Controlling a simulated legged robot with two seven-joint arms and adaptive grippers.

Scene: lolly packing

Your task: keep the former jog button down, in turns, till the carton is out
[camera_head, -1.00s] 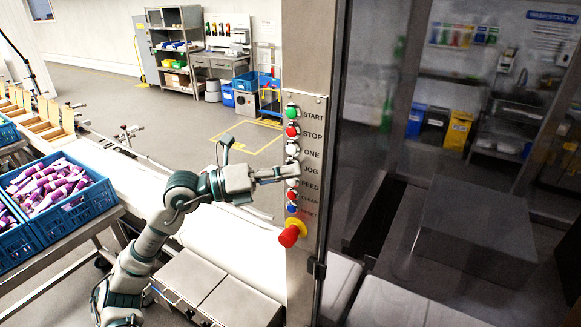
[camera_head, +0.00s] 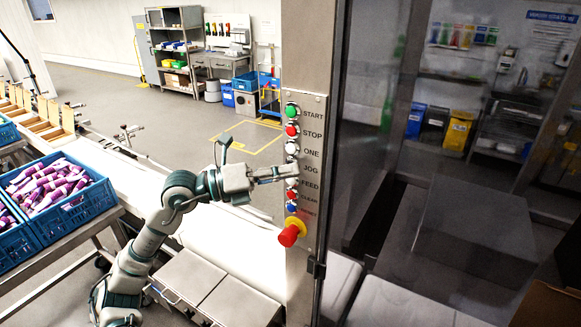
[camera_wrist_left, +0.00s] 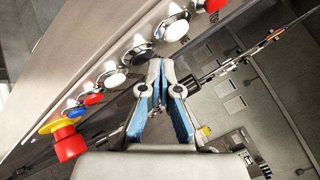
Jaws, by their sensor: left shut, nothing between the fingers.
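The button panel (camera_head: 306,140) stands upright on a steel post, with labels from START down to RESET. The JOG button is hidden in the head view behind my left gripper (camera_head: 296,172). In the left wrist view a dark button (camera_wrist_left: 139,54), between two white ones, sits just beyond the fingertips; it matches the JOG place. My left gripper (camera_wrist_left: 155,66) is shut and empty, its tips at that button. I cannot tell whether they press it. A brown carton (camera_head: 545,308) shows partly at the lower right corner of the head view. My right gripper is not in view.
A red emergency stop (camera_head: 290,234) on a yellow collar sits below the buttons; it also shows in the left wrist view (camera_wrist_left: 68,143). White ONE (camera_head: 292,148) and FEED (camera_head: 292,183) buttons flank the gripper. Blue crates (camera_head: 62,230) of purple bottles stand at left.

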